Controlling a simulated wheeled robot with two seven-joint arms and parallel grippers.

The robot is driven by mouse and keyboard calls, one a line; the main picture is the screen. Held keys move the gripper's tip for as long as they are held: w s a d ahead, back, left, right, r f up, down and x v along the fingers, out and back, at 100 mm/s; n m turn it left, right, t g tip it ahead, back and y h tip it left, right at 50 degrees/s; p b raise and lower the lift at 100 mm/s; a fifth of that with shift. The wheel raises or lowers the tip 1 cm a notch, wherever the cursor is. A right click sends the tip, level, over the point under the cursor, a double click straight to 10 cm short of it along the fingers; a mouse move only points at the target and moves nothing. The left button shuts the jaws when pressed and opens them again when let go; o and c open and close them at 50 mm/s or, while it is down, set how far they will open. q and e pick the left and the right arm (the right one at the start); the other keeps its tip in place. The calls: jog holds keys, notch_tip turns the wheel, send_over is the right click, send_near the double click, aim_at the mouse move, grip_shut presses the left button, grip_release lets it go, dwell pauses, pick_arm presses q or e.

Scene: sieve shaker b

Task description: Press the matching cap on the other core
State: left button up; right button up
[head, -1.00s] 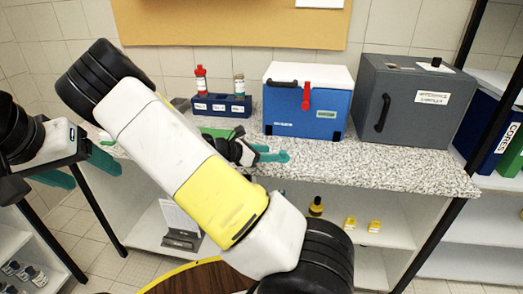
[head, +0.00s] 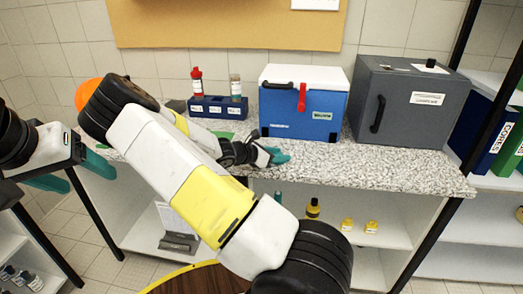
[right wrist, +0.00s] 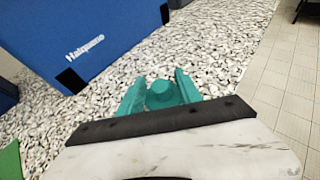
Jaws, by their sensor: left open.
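A blue rack (head: 212,111) stands at the back of the speckled counter. It holds a core with a red cap (head: 196,73) and a second core with a grey-brown top and a teal band low down (head: 235,88). My right gripper (head: 271,156) is low over the counter, in front of the blue cool box. In the right wrist view a small round teal cap (right wrist: 163,94) sits between its teal fingers. Whether the fingers grip it or only flank it is unclear. My left gripper (head: 72,172) is open and empty at the left, off the counter.
A blue cool box (head: 285,117) with a white lid and a grey cabinet (head: 405,105) stand behind and right of my right gripper. A green mat (head: 223,135) lies partly behind my right arm. The counter (head: 400,172) is clear at front right.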

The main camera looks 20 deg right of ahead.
grip_shut()
